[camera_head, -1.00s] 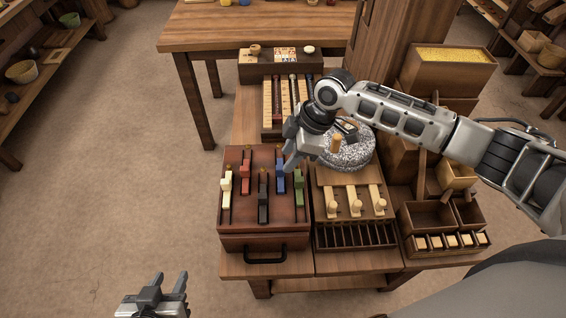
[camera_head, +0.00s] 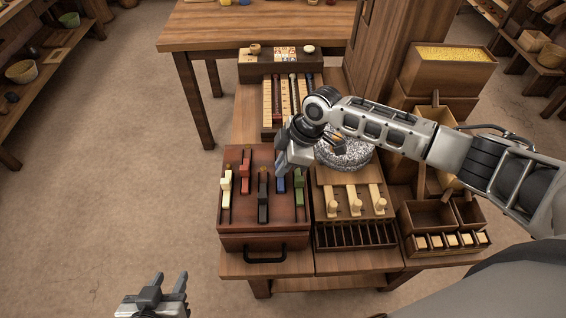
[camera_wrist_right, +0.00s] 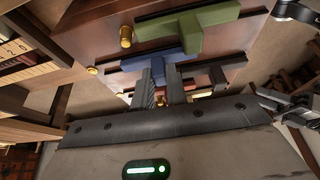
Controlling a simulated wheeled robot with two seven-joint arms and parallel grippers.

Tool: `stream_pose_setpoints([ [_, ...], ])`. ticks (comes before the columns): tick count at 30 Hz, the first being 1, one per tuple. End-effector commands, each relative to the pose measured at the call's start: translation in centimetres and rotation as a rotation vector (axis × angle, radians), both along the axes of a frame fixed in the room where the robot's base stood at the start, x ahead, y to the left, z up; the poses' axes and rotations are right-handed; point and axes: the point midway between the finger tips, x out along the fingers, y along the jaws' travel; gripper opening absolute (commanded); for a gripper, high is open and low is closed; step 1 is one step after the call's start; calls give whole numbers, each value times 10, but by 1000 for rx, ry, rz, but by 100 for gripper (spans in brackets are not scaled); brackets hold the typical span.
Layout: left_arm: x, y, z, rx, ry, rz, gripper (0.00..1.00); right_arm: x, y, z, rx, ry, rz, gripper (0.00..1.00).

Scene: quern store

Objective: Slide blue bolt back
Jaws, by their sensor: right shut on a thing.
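The blue bolt (camera_head: 282,185) lies in its slot on the sloping reddish-brown box (camera_head: 240,213), between a black bolt (camera_head: 263,205) and a green bolt (camera_head: 299,190). My right gripper (camera_head: 280,170) is over the blue bolt and hides its upper part in the head view. In the right wrist view, the right gripper's fingers (camera_wrist_right: 165,82) are shut on the blue bolt's upright part (camera_wrist_right: 163,40). A red bolt (camera_head: 246,175) and a cream bolt (camera_head: 226,187) sit further left. My left gripper (camera_head: 172,284) is open and empty, low over the floor at the left.
A peg rack (camera_head: 345,236) with several pale pegs stands right of the box. A speckled grey round stone (camera_head: 350,157) lies behind it, under my right arm. Wooden bins (camera_head: 427,216) stand further right. The floor on the left is clear.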

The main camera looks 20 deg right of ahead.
Motion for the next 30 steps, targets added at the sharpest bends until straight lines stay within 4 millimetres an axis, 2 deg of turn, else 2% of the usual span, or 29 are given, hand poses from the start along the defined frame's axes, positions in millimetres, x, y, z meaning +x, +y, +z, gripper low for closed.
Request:
stream_pose_setpoints([
  [3,1,-1,-13,-4,-3,-1,36,23,-6,-4,-3,-9,-5,0],
  [6,3,-4,-15,-12,-11,-3,36,36,-10,-3,-2,-8,-4,0],
  [16,2,-5,-9,-12,-11,-10,36,43,-13,2,-1,-10,-4,0],
  [17,2,-5,-9,-11,-10,-11,36,43,-13,2,-1,-11,-5,17],
  [19,1,-5,-10,-10,-7,-11,36,43,-13,3,0,-11,-5,36],
  [30,0,-5,-11,-10,-8,-11,36,41,-14,6,-1,-6,-2,36],
])
